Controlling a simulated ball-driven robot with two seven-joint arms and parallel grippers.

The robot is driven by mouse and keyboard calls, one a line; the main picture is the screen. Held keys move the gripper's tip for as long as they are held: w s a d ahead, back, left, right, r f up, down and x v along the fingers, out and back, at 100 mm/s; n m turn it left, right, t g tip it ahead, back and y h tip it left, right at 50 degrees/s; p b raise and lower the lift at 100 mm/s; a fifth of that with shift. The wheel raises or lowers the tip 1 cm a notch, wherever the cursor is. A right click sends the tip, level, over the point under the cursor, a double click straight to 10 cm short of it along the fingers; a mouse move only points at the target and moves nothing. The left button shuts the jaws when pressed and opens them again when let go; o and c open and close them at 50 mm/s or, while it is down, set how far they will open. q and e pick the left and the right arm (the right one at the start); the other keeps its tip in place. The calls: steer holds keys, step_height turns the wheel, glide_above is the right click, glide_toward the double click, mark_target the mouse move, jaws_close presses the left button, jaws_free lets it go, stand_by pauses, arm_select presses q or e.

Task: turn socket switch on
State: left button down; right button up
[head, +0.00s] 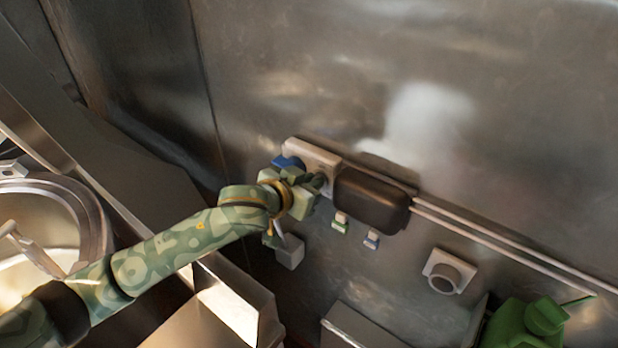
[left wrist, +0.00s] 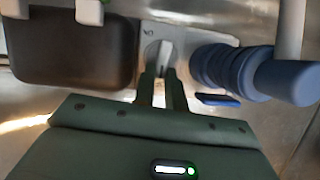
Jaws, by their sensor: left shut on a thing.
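The socket panel (head: 312,153) is a pale plate on the steel wall near the middle of the head view; it also shows in the left wrist view (left wrist: 151,32). Its switch (left wrist: 167,48) is a small light-grey knob on a round dial. My left gripper (head: 320,181) reaches up to the panel from the left. In the left wrist view its green fingers (left wrist: 162,80) are close together on the switch, and hide part of it. Whether the switch is on cannot be told. My right gripper is not in view.
A blue plug (head: 287,162) sits at the panel's left; it looms large in the wrist view (left wrist: 240,72). A dark box (head: 372,199) is right of the panel. Pipes (head: 500,242) run along the wall. A green can (head: 520,325) is lower right, a kettle rim (head: 88,215) far left.

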arm_select(q)
steer(key=shift+s+d+f+m+t+y+b, duration=0.4)
steer(key=shift+m+t, duration=0.65)
steer(key=shift+m, duration=1.1)
steer(key=shift+s+d+f+m+t+y+b, duration=0.2)
steer(key=shift+f+m+t+y+b, duration=0.6)
steer(key=shift+m, duration=1.4)
steer(key=shift+s+d+f+m+t+y+b, duration=0.15)
steer(key=shift+d+m+t+y, duration=0.25)
steer(key=shift+m+t, duration=1.3)
steer(key=shift+m+g, duration=0.45)
steer(key=c, duration=1.4)
jaws_free()
steer(key=shift+w, duration=0.1)
steer(key=shift+c, duration=0.2)
